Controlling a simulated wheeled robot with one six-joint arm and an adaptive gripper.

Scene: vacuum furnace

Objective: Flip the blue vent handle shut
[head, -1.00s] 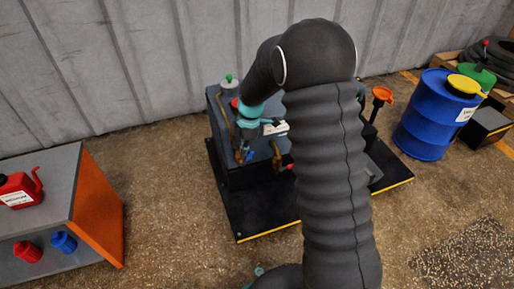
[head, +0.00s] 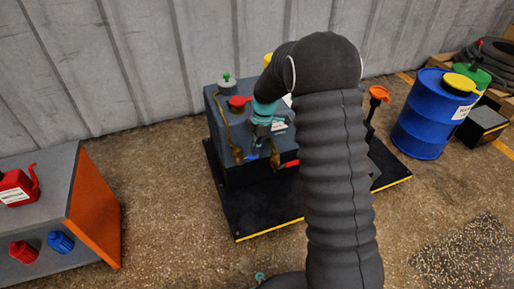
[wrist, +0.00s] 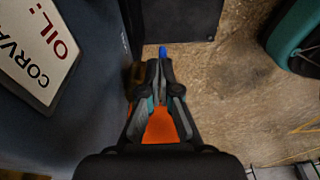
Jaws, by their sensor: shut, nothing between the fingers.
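The blue vent handle shows as a small blue tip (wrist: 163,51) just beyond my fingertips in the wrist view. In the head view it is a small blue spot (head: 250,157) low on the front of the dark grey machine (head: 222,135). My gripper (wrist: 160,78) is shut and empty, with its fingertips pointing at the handle; I cannot tell whether they touch it. In the head view my gripper (head: 260,146) is in front of the machine, pointing down. Most of the handle and its valve is hidden by my fingers.
A brass fitting (head: 237,154) is left of the handle, and a red cap (head: 239,101) sits on top of the machine. A black base plate (head: 250,218) surrounds it.

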